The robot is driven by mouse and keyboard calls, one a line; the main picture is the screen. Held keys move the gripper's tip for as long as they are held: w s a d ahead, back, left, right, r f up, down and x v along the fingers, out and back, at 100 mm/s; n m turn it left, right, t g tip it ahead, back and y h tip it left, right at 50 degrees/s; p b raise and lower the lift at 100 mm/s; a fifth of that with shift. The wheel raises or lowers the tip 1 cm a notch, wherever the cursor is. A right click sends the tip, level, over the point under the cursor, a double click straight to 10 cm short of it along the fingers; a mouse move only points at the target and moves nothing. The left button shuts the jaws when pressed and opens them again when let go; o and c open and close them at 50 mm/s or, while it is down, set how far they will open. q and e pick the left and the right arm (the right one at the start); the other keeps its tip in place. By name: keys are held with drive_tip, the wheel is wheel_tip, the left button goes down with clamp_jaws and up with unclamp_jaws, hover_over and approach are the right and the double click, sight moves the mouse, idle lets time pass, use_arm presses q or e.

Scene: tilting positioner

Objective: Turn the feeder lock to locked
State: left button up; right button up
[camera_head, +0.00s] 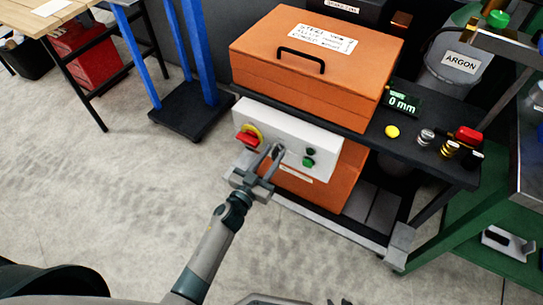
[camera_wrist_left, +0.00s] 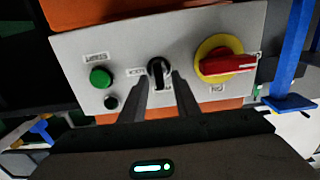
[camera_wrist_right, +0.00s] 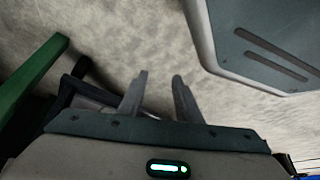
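A white control panel (camera_head: 318,133) is on the front of the orange cabinet. My left gripper (camera_head: 270,153) is at the panel. In the left wrist view its fingers (camera_wrist_left: 160,80) are apart, one on each side of the knob, with no clear contact visible. My right gripper (camera_wrist_right: 160,76) is open and empty above the floor, away from the panel.
A red rotary switch (camera_wrist_left: 225,64) on a yellow plate is beside the knob. A green button (camera_wrist_left: 100,77) and a dark button (camera_wrist_left: 111,102) are on the other side. A dark shelf (camera_head: 430,165) holds a 0 mm display (camera_head: 402,103) and several small parts. Floor (camera_head: 90,190) at left is clear.

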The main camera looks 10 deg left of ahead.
use_arm(q)
clamp_jaws()
use_arm(e)
drive_tip(key=shift+s, duration=0.3)
drive_tip(key=shift+w, duration=0.1)
